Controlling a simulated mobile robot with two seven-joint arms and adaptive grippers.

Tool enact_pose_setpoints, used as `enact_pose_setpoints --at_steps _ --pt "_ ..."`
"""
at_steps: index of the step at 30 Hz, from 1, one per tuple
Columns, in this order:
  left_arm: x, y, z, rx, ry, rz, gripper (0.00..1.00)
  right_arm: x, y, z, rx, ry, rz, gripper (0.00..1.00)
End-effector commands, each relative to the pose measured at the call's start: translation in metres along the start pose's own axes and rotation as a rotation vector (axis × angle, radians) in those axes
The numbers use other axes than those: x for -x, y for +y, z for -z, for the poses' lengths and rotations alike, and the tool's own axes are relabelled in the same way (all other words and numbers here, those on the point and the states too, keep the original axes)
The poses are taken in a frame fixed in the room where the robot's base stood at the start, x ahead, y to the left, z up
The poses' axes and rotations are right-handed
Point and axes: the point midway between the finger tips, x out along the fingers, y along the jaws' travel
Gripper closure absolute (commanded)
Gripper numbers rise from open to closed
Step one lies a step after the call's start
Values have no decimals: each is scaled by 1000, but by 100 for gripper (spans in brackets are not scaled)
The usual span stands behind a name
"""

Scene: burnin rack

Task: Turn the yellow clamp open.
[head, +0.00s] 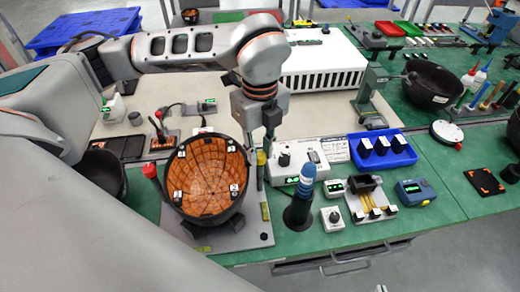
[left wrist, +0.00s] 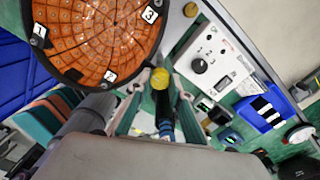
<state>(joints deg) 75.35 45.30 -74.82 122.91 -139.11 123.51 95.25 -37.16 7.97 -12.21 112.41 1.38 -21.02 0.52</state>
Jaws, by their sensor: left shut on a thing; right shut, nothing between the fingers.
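In the head view the left gripper (head: 263,158) points down at the right edge of the black bowl-shaped holder (head: 176,213). Only a small part of the clamp (head: 261,157) shows there, and its turned angle cannot be made out. An orange round board (head: 207,172) with numbered white tags lies inside the holder. My right gripper is in neither view.
A white box with a knob (head: 290,158), a blue tray (head: 384,160) and a blue-ringed dark cone (head: 300,205) stand right of the holder. A red-topped item (head: 150,171) is at its left. Free green bench shows near the front right.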

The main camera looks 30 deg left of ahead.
Motion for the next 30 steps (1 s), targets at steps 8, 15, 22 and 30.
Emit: enact_pose_setpoints --at_steps 8,15,22,30 --pt "-1 0 0 -79 -1 1 100 -4 -1 -6 0 -1 0 100" --pt "-2 -1 0 -258 -2 2 100 -11 -3 -19 -1 -5 1 100" --pt "-1 0 0 -477 -1 2 100 -16 -5 -30 -1 -10 2 100" --pt "-1 0 0 -733 -1 1 100 -20 -6 -40 -2 -15 3 100"
